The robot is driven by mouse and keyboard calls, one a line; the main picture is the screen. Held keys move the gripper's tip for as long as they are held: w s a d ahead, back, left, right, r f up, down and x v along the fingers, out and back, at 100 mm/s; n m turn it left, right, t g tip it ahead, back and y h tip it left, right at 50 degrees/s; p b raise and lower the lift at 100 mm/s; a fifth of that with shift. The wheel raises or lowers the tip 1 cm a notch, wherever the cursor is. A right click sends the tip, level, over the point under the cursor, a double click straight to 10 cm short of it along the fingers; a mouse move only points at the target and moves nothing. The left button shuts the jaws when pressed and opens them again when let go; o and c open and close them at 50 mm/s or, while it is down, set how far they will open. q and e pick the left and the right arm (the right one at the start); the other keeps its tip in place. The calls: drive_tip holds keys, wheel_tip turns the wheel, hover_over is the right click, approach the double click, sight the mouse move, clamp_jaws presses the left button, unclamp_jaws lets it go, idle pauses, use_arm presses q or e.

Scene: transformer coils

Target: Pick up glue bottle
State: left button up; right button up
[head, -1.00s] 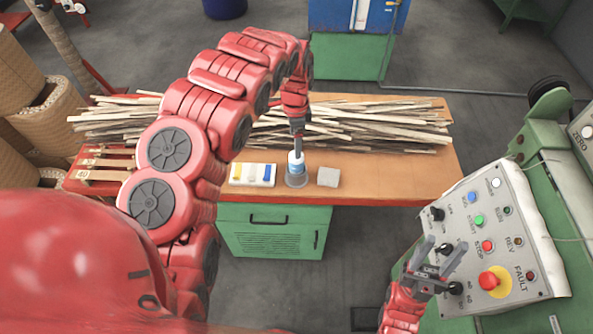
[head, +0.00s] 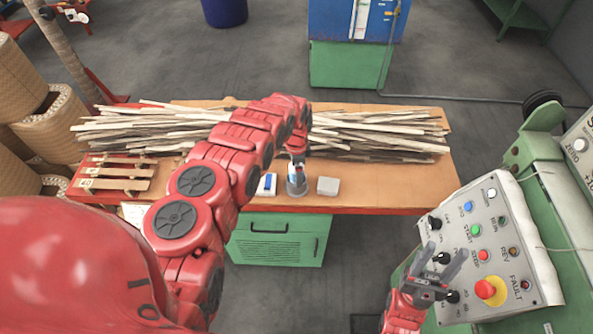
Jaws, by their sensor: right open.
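The glue bottle (head: 297,182) stands on the wooden workbench (head: 400,188), at its front middle. It shows as a small grey and whitish shape, and its upper part is hidden by my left arm's wrist. My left gripper (head: 297,165) is directly above it, pointing down. Its fingers are too small and covered to tell whether they are open or shut. My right gripper (head: 442,262) is open and empty, pointing up in front of the control panel at the lower right.
A white tray with a blue item (head: 267,184) lies left of the bottle, partly behind my arm. A grey block (head: 328,186) lies right of it. Wooden strips (head: 380,130) cover the bench's back. The control panel (head: 490,240) stands close to my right gripper.

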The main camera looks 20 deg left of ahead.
use_arm(q)
drive_tip(key=shift+f, duration=0.4)
clamp_jaws()
drive_tip(key=shift+r, duration=0.15)
idle(0.4)
wheel_tip(320, 180, up, 8)
drive_tip(key=b, duration=0.3)
drive_tip(key=shift+w+r, duration=0.1)
drive_tip(key=shift+r, duration=0.4)
wheel_tip(320, 180, up, 3)
drive_tip(key=shift+r+p, duration=0.15)
drive_tip(key=shift+p, duration=1)
wheel_tip(320, 180, up, 5)
drive_tip(key=p, duration=0.5)
